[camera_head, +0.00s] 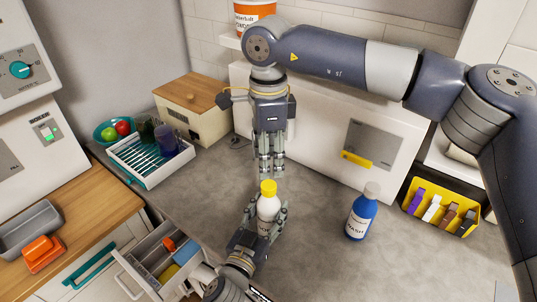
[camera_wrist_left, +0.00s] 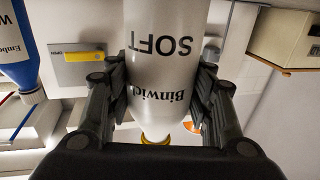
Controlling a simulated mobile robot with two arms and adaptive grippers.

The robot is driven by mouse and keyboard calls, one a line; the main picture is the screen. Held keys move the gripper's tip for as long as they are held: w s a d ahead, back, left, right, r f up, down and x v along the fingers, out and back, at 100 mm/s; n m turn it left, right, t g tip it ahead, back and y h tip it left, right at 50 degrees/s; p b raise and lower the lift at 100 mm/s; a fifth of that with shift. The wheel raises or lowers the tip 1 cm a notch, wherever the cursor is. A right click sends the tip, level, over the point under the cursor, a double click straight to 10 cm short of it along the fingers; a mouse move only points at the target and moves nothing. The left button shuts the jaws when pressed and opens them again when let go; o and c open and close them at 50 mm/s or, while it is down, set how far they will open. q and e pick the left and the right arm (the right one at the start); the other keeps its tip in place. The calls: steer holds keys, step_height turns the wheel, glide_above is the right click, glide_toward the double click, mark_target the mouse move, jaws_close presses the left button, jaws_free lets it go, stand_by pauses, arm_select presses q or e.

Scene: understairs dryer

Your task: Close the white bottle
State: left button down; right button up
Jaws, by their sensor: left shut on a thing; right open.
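The white bottle (camera_head: 267,212) stands upright at the front middle of the grey counter; I cannot tell whether its base touches the counter. My left gripper (camera_head: 266,208) is shut around its body. In the left wrist view the bottle (camera_wrist_left: 168,60) shows upside down, its dark lettering between the two fingers. A yellow cap (camera_head: 268,187) sits at the top of its neck; its edge also shows in the left wrist view (camera_wrist_left: 155,138). I cannot tell how tightly it sits. My right gripper (camera_head: 267,172) is open and empty, pointing down just above the cap, apart from it.
A blue bottle (camera_head: 360,215) with a pale cap stands to the right. A yellow bin (camera_head: 416,216) with several small items is farther right. A white dish rack (camera_head: 120,161) and a wooden-lidded box (camera_head: 196,128) stand at left. An open drawer (camera_head: 128,273) is at lower left.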

mark_target(269, 185)
step_height(269, 185, down, 8)
steer(key=shift+f, duration=0.1)
stand_by(0.4)
jaws_close()
steer(key=m, duration=0.5)
steer(key=shift+o, duration=0.7)
jaws_free()
